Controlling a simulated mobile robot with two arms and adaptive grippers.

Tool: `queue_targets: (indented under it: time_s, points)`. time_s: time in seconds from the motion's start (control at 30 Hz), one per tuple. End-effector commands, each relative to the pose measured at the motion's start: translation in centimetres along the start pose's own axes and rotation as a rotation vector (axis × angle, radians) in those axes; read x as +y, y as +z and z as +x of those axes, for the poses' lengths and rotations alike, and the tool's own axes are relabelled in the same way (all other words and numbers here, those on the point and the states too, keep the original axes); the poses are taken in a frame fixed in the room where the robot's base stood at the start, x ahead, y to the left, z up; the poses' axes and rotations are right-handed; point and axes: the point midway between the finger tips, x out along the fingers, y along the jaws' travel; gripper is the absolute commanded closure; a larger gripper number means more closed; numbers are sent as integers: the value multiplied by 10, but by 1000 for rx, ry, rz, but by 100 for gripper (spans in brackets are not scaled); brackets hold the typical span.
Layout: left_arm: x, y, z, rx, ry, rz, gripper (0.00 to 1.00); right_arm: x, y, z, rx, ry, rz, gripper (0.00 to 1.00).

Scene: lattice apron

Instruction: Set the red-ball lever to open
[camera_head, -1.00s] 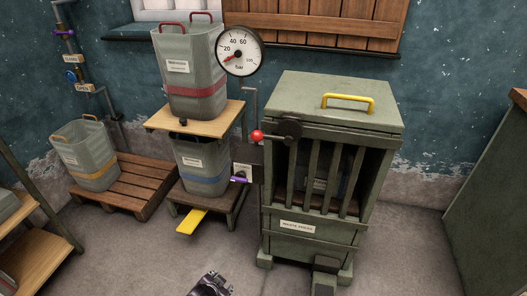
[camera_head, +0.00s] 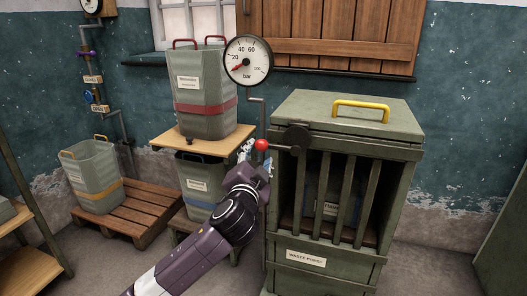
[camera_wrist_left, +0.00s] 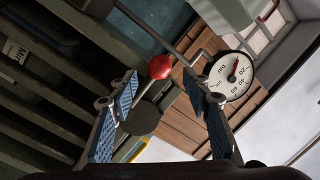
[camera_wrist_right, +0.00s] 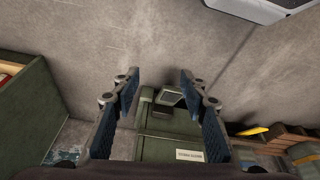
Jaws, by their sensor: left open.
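The red-ball lever (camera_head: 262,145) sticks out left from a dark round hub (camera_head: 297,137) on the upper left front of the green waste press (camera_head: 306,258). Its arm lies about level. My left gripper (camera_head: 254,154) is open beside the ball. In the left wrist view the red ball (camera_wrist_left: 160,67) appears between the two open blue-padded fingers, with no clear contact. The plate left of the press is hidden behind my left gripper. My right gripper (camera_wrist_right: 158,82) is open and empty, facing the floor and the press base.
A gauge (camera_head: 248,61) hangs above the lever on a pipe. A grey bin with a red band (camera_head: 205,105) stands on a wooden shelf (camera_head: 170,139) close left. A yellow handle (camera_head: 361,111) tops the press. Floor right of the press is clear.

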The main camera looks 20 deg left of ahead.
Motion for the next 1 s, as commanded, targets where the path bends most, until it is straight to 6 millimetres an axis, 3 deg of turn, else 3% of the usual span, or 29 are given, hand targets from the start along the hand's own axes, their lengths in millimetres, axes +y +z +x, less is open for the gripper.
queue_targets:
  time_s: [0.2,0.4,0.8,1.0]
  points:
    - [0,0,35,-1,-1,0,56,-3,-24,6,93,-4,-3,60]
    - [1,0,58,-1,1,-1,56,-5,-49,6,187,-9,-6,60]
    - [1,0,66,-1,2,-1,56,-6,-58,5,222,-11,-7,60]
    - [1,0,65,-1,2,-1,76,-6,-58,5,222,-10,-7,60]
